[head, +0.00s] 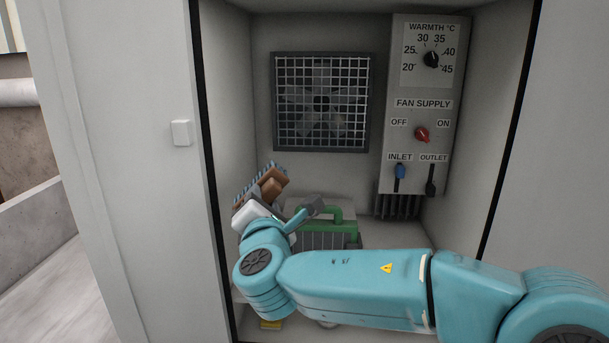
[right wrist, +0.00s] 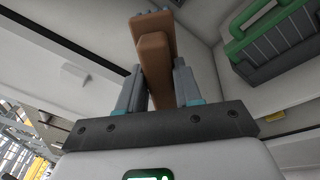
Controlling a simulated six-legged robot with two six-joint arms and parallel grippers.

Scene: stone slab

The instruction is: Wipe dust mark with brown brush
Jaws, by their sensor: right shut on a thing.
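The brown brush (head: 271,187) is held up inside the open cabinet, near its left wall, tilted. Blue-grey bristles seem to show along its upper edge in the head view. My right gripper (head: 258,198) is shut on the brush's brown handle. In the right wrist view the brush (right wrist: 153,50) stands between the two grey fingers of the same gripper (right wrist: 157,88). I cannot make out a dust mark in either view; the arm and brush cover part of the cabinet's left side and floor. My left gripper is not in view.
A grey ribbed box with a green handle (head: 344,215) stands on the cabinet floor beside the gripper. A fan behind a grille (head: 321,102) is on the back wall. A control panel (head: 423,104) with knobs and levers is at the right. The cabinet's side walls bound the space.

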